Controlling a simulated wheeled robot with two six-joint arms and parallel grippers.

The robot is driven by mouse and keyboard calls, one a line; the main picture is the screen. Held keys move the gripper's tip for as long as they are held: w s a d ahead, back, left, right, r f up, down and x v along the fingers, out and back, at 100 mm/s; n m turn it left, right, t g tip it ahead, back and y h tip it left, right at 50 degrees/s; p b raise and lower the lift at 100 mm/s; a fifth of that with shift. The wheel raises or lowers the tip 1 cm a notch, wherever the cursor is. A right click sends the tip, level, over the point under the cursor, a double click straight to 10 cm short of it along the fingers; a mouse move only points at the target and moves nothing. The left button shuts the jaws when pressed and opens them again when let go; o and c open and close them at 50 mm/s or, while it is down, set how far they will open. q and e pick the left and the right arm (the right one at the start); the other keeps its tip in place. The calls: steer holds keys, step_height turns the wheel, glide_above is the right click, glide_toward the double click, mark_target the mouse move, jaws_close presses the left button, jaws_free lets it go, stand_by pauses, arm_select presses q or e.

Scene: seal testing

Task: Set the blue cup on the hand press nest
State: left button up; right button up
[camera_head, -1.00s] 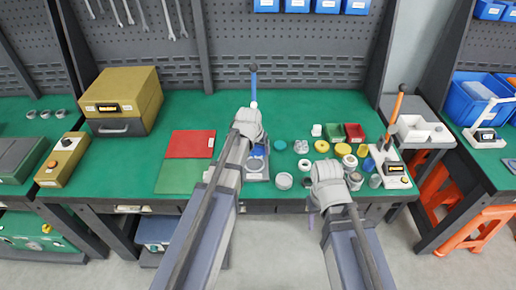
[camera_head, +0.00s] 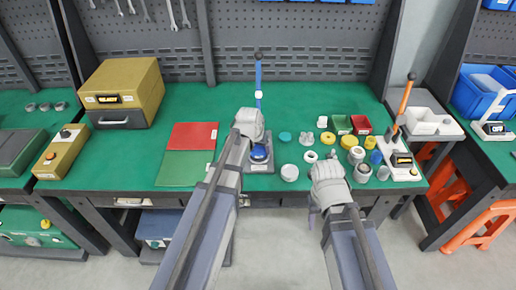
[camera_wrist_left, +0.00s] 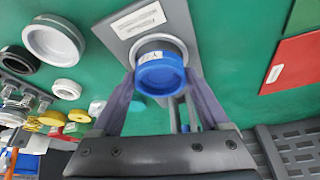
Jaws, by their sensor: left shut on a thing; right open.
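The blue cup (camera_wrist_left: 162,76) is between the fingers of my left gripper (camera_wrist_left: 160,84), which is shut on it. In the left wrist view the cup overlaps the pale round nest (camera_wrist_left: 158,43) on the hand press's grey base (camera_wrist_left: 138,18). Whether it touches the nest I cannot tell. In the head view the blue cup (camera_head: 259,153) shows at the press, beside my left wrist (camera_head: 249,124). The hand press's blue lever (camera_head: 258,78) stands upright behind. My right gripper (camera_head: 314,212) is open and empty at the table's front edge, its fingers partly hidden by its wrist.
Several rings, cups and small parts lie right of the press, including a white cup (camera_head: 289,172) and a yellow ring (camera_head: 328,138). A tester with an orange lever (camera_head: 404,102) stands farther right. Red (camera_head: 193,135) and green (camera_head: 184,168) mats lie left.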

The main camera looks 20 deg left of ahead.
arm_select(q)
steer(key=shift+f+b, duration=0.35)
steer(key=shift+f, duration=0.05)
stand_by(0.6)
steer(key=o, duration=1.3)
steer(key=shift+r, duration=0.1)
steer(key=shift+r+p, duration=2.45)
steer(key=shift+p, duration=0.15)
steer(key=shift+m+g, duration=0.7)
steer(key=shift+g, duration=0.2)
steer(key=s+d, duration=0.2)
steer(key=s, duration=0.1)
steer(key=s+d+f, duration=0.1)
steer(key=s+d, duration=0.4)
steer(key=s, duration=0.1)
steer(key=shift+s+d+f, duration=0.15)
steer(key=shift+d, duration=0.1)
steer(key=s+d+g, duration=0.1)
steer(key=s+d, duration=0.1)
steer(key=s, duration=0.2)
steer(key=s+d+m+g+y, duration=0.1)
steer(key=s+d, duration=0.1)
steer(key=s, duration=0.3)
steer(key=s+d+m, duration=0.1)
steer(key=s+d, duration=0.1)
steer(key=s, duration=0.2)
steer(key=shift+s+f+g, duration=0.15)
steer(key=shift+s+g, duration=0.25)
